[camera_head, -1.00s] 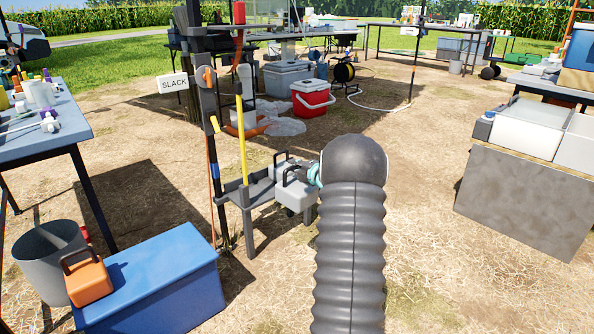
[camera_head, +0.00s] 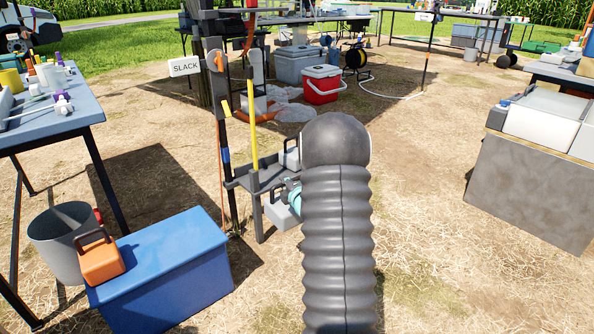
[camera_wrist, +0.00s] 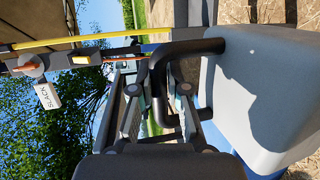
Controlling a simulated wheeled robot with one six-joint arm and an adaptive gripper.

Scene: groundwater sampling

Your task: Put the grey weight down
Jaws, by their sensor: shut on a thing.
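A light grey weight (camera_head: 281,213) with a dark handle hangs beside the right front of the dark stand's tray (camera_head: 243,184), partly hidden by my arm. In the wrist view the weight (camera_wrist: 265,85) fills the right side, and its black handle (camera_wrist: 190,47) passes at my fingers. My gripper (camera_head: 292,190) shows as a bit of teal above the weight; in the wrist view my gripper (camera_wrist: 160,95) is shut on the handle. A second grey block with a dark handle (camera_head: 291,158) stands at the tray's back. Whether the held weight touches anything is hidden.
A yellow pole (camera_head: 252,130) and a post with a SLACK sign (camera_head: 184,67) rise by the stand. A blue box (camera_head: 165,275) carries an orange handled block (camera_head: 101,262), beside a grey bucket (camera_head: 65,240). A concrete-sided bench (camera_head: 525,190) stands right. Straw ground between is open.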

